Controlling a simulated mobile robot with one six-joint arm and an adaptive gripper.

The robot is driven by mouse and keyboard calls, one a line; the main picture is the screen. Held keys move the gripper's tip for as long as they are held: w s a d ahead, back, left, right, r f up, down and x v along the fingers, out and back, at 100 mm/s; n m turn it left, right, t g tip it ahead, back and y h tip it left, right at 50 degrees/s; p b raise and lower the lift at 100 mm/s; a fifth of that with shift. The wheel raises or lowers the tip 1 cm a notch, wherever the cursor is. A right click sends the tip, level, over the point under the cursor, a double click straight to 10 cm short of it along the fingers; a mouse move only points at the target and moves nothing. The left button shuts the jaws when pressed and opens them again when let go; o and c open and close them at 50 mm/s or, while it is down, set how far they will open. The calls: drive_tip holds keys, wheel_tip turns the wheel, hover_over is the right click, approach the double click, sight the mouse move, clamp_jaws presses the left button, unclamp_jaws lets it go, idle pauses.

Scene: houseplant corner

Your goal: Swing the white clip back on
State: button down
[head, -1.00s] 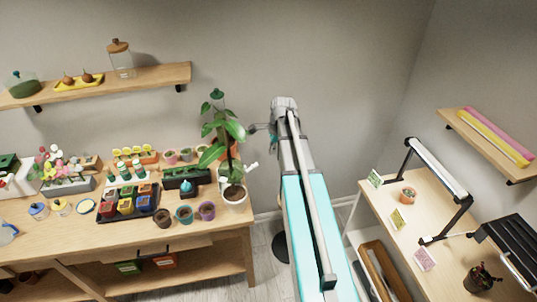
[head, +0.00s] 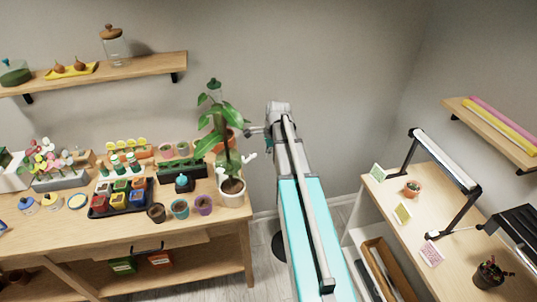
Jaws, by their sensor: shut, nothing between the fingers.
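A white clip (head: 249,157) shows beside the stem of the tall leafy plant (head: 219,118), a little above its white pot (head: 232,192). The pot stands at the right end of the wooden bench. At this size I cannot tell how the clip sits on the stem or its support. My gripper (head: 249,130) is shut and empty, to the right of the plant's upper stem and above the clip. It is small in the head view, and its fingertips come close to the plant's leaves.
Small pots (head: 180,208) and a black tray (head: 122,207) of colored pots crowd the bench left of the plant. A shelf (head: 150,66) hangs above. A second desk (head: 385,200) with a lamp stands right. The floor gap between is mostly filled by my arm.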

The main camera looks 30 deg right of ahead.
sight(255, 154)
drive_tip(key=shift+w+a+r+p, duration=0.2)
drive_tip(key=shift+a+p, duration=0.1)
drive_tip(key=shift+a, duration=0.45)
drive_tip(key=shift+w+a+r+p, duration=0.1)
drive_tip(key=shift+w+a+p, duration=0.15)
drive_tip(key=shift+a, duration=0.5)
drive_tip(key=shift+r, duration=0.1)
drive_tip(key=shift+w+a+r+p, duration=0.15)
drive_tip(key=shift+a+r+p, duration=0.65)
drive_tip(key=shift+p, duration=0.2)
drive_tip(key=shift+d+r, duration=0.1)
